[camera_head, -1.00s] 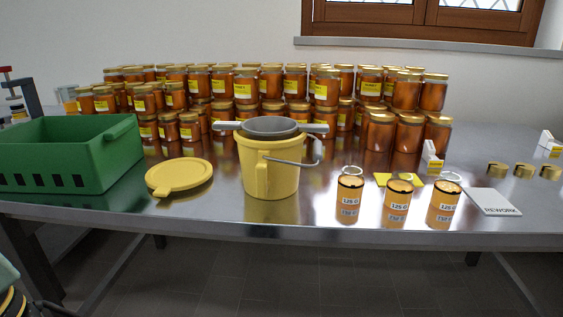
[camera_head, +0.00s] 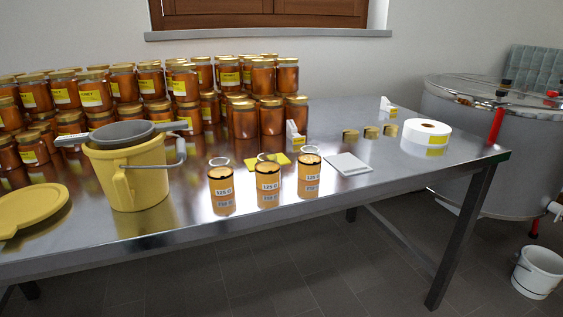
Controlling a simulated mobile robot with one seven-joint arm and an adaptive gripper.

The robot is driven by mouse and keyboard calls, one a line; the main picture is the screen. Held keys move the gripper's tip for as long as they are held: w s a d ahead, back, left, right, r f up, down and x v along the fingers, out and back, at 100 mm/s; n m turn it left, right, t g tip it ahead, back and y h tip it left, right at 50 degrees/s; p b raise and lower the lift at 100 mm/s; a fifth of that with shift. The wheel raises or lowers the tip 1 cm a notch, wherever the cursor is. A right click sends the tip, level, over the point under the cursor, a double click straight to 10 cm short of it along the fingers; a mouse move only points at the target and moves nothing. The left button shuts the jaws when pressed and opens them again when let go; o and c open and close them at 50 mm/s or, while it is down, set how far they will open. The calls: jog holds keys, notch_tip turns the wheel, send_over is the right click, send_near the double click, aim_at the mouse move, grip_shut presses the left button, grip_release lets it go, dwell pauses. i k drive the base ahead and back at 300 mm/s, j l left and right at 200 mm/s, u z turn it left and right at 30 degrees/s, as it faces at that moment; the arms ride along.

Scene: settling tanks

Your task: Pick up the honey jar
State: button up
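Many amber honey jars with gold lids stand stacked in rows at the back left of the steel table; several carry yellow labels, such as one honey jar (camera_head: 96,93) in the upper layer. A honey jar without a visible label (camera_head: 244,120) stands at the near right of the group. Three small gold cylinders marked 125 G, one of them (camera_head: 268,179), stand near the table's front edge. My gripper is not in view.
A yellow bucket (camera_head: 131,181) with a grey strainer (camera_head: 122,134) stands left, beside a yellow lid (camera_head: 28,206). A label roll (camera_head: 426,133), gold lids (camera_head: 370,132) and a white card (camera_head: 348,164) lie right. A steel tank (camera_head: 470,150) and white bucket (camera_head: 538,270) stand beyond the table (camera_head: 392,180).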

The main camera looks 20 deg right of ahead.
aim_at(308, 160)
jog(key=u, duration=0.35)
jog(key=l+u, duration=0.25)
jog(key=u, duration=0.15)
jog(key=l+u, duration=0.25)
jog(key=u, duration=0.15)
jog(key=k+l+u, duration=0.15)
jog(key=u, duration=0.25)
jog(key=k+l+u, duration=0.25)
jog(key=l, duration=0.2)
jog(key=k+l+u, duration=0.45)
jog(key=k+l, duration=0.8)
jog(key=l, duration=0.15)
jog(key=k+l, duration=0.15)
jog(key=l, duration=0.2)
jog(key=i, duration=0.15)
